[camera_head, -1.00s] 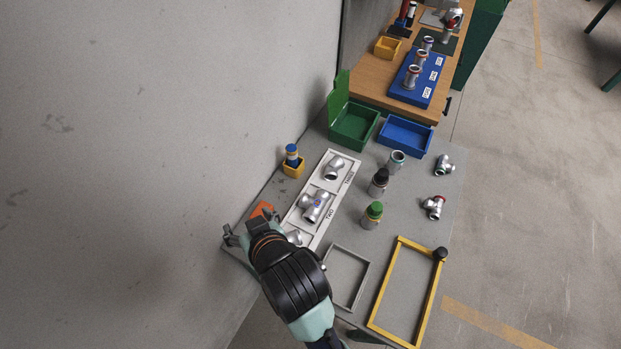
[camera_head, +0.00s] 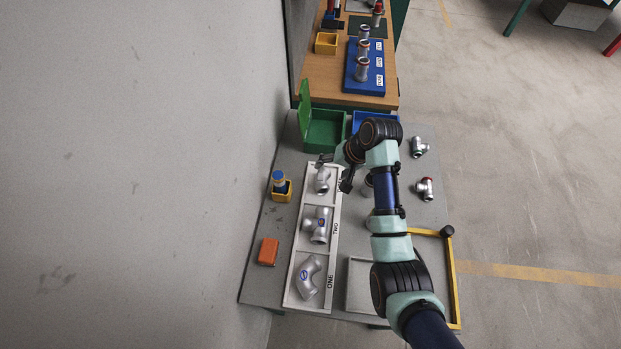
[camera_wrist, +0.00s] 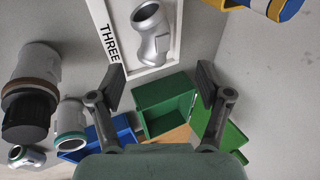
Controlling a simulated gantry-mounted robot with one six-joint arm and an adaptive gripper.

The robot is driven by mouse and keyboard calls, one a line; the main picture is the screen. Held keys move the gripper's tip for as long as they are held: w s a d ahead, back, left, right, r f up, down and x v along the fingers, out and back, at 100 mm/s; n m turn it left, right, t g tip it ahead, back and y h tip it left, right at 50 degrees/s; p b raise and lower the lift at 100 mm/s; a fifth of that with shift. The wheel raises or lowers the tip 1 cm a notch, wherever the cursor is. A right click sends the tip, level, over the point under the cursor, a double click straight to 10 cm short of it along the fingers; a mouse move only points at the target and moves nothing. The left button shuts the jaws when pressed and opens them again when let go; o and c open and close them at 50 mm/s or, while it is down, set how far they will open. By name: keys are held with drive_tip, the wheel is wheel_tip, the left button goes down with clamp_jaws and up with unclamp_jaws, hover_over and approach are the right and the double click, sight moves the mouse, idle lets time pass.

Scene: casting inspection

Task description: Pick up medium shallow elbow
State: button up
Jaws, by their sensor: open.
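A white three-part tray (camera_head: 293,283) holds one silver fitting per compartment. A gently bent elbow (camera_head: 322,180) lies in the far compartment, THREE; it also shows at the top of the wrist view (camera_wrist: 152,38). A tee (camera_head: 318,226) lies in TWO. I cannot tell from a label which elbow is the medium one. My gripper (camera_head: 332,168) is near compartment THREE; in the wrist view its fingers (camera_wrist: 161,85) are spread and empty, apart from the elbow.
A green bin (camera_head: 326,130) and a blue bin (camera_head: 370,122) stand beyond the tray. A yellow holder (camera_head: 282,195) with a blue-topped part and an orange block (camera_head: 268,251) are left of it. Two fittings (camera_head: 419,147) lie at right; bottles are partly hidden by my arm.

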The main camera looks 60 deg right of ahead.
sight(324, 178)
drive_tip(key=shift+w+a+f+b, duration=0.1)
drive_tip(key=shift+f+b, duration=0.3)
drive_tip(key=shift+f, duration=0.5)
drive_tip(key=b+x, duration=0.2)
drive_tip(key=x, duration=0.3)
drive_tip(key=shift+a+f, duration=0.15)
drive_tip(key=shift+a, duration=0.05)
drive_tip(key=shift+f, duration=0.3)
drive_tip(key=shift+d, duration=0.1)
drive_tip(key=shift+c, duration=0.3)
drive_tip(key=shift+r, duration=0.1)
clamp_jaws()
wheel_tip(324, 178, up, 20)
drive_tip(key=p, duration=0.5)
drive_tip(key=shift+p, duration=0.35)
